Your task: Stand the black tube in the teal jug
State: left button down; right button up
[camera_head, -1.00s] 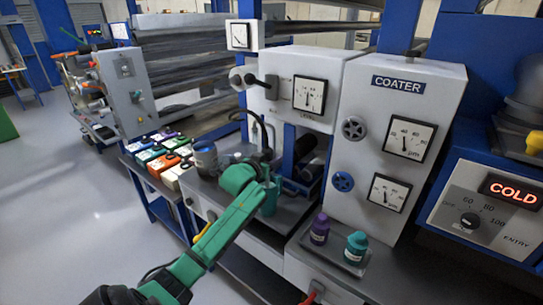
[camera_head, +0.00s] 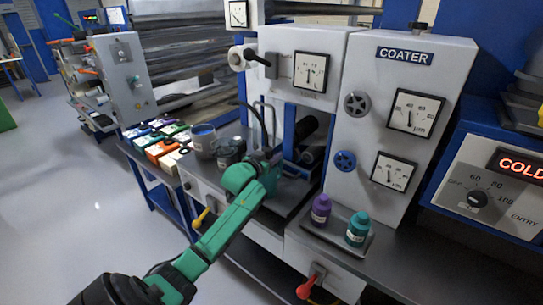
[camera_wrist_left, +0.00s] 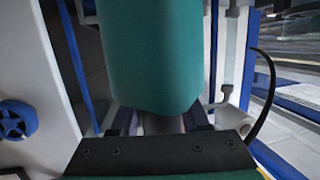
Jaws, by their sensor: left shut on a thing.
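The teal jug (camera_head: 271,180) stands on the coater's bench, mostly hidden behind my green left arm. In the left wrist view the teal jug (camera_wrist_left: 158,50) fills the upper middle, right at the fingertips. My left gripper (camera_head: 265,158) is just above the jug; in the wrist view its fingers (camera_wrist_left: 160,119) are partly covered by the jug. It is shut on a dark piece, which I take to be the black tube (camera_wrist_left: 161,124); only a short stretch shows between the fingers. How far the tube is inside the jug is hidden. My right gripper is out of view.
A grey pot (camera_head: 203,140) and a dark pot (camera_head: 231,150) stand left of the gripper. Purple (camera_head: 320,211) and teal (camera_head: 357,229) bottles share a tray (camera_head: 333,238) at the right. The coater (camera_head: 388,130) rises behind, with dark rollers beside it.

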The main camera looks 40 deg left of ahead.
pick_arm(q)
jog(key=shift+f, duration=0.1)
jog(key=shift+c, duration=1.6)
grip_release()
jog(key=shift+s, duration=0.1)
jog(key=b+v, duration=0.1)
jog(key=v, duration=1.3)
jog(key=shift+s, duration=0.2)
